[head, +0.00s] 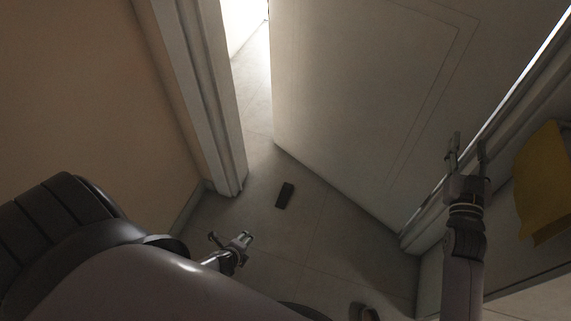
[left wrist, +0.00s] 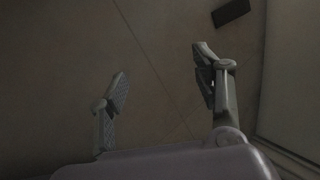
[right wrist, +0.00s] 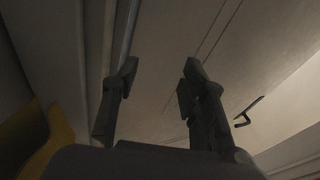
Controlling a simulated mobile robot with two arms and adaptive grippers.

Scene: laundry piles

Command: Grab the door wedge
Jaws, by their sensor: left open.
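The door wedge (head: 285,195) is a small dark block lying on the tiled floor, near the open door's lower edge. It also shows at the top right of the left wrist view (left wrist: 231,12), beyond the right-hand finger. My left gripper (head: 230,240) is open and empty, below and left of the wedge in the head view and apart from it. Its spread fingers also show in the left wrist view (left wrist: 160,75). My right gripper (head: 467,142) is open and empty, in front of the door at the right; its fingers also show in the right wrist view (right wrist: 161,75).
A pale door (head: 350,100) stands ajar, with a bright gap beside the door frame (head: 205,90). A tan wall (head: 90,90) is at the left. A yellow item (head: 545,185) is at the far right. A dark handle (right wrist: 248,111) shows in the right wrist view. Floor around the wedge is clear.

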